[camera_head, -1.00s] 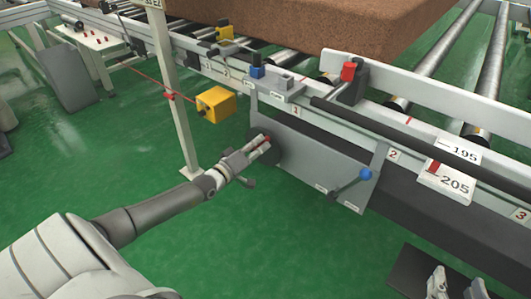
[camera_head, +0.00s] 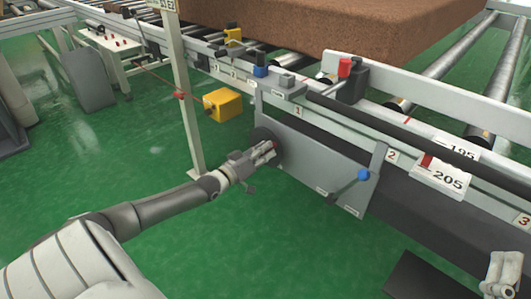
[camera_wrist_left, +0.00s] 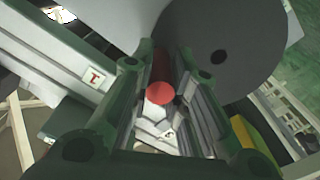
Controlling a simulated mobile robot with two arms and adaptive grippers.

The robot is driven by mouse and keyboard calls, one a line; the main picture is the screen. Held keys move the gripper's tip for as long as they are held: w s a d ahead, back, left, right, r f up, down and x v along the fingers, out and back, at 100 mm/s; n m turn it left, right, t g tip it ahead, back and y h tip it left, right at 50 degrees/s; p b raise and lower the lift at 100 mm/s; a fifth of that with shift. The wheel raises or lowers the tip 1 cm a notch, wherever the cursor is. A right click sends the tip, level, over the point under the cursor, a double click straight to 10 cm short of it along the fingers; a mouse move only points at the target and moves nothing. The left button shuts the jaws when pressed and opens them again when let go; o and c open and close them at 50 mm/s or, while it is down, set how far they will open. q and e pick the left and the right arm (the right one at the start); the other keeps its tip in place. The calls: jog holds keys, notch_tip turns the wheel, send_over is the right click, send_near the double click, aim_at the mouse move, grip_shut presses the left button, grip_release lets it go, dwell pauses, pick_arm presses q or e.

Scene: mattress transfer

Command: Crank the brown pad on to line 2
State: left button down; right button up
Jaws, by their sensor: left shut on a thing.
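The brown pad (camera_head: 370,22) lies on the roller conveyor at the top of the head view. Below the rail is a grey panel with a dark crank wheel (camera_head: 262,134), which shows as a large dark disc (camera_wrist_left: 218,45) in the left wrist view. My left gripper (camera_head: 267,152) is at this wheel, shut on its red crank handle (camera_wrist_left: 160,92), whose round end sits between the fingers. Label 2 (camera_head: 392,156) is on the rail, right of label 1 (camera_head: 298,112). My right gripper (camera_head: 505,275) shows partly at the lower right; its jaw state is unclear.
A blue-knobbed lever (camera_head: 363,174) is on the panel's right. A yellow box (camera_head: 223,104) hangs beside a pale post (camera_head: 187,120) left of the wheel. Plates marked 195 and 205 (camera_head: 440,178) are at the right. Open green floor lies below.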

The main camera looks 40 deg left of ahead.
pick_arm(q)
jog(key=shift+d+f+m, duration=0.1)
jog(key=shift+f+m, duration=0.1)
jog(key=shift+m, duration=0.1)
pick_arm(e)
jog(key=shift+s+d+r+t, duration=0.3)
jog(key=shift+s+r+t, duration=0.1)
jog(key=shift+r, duration=0.1)
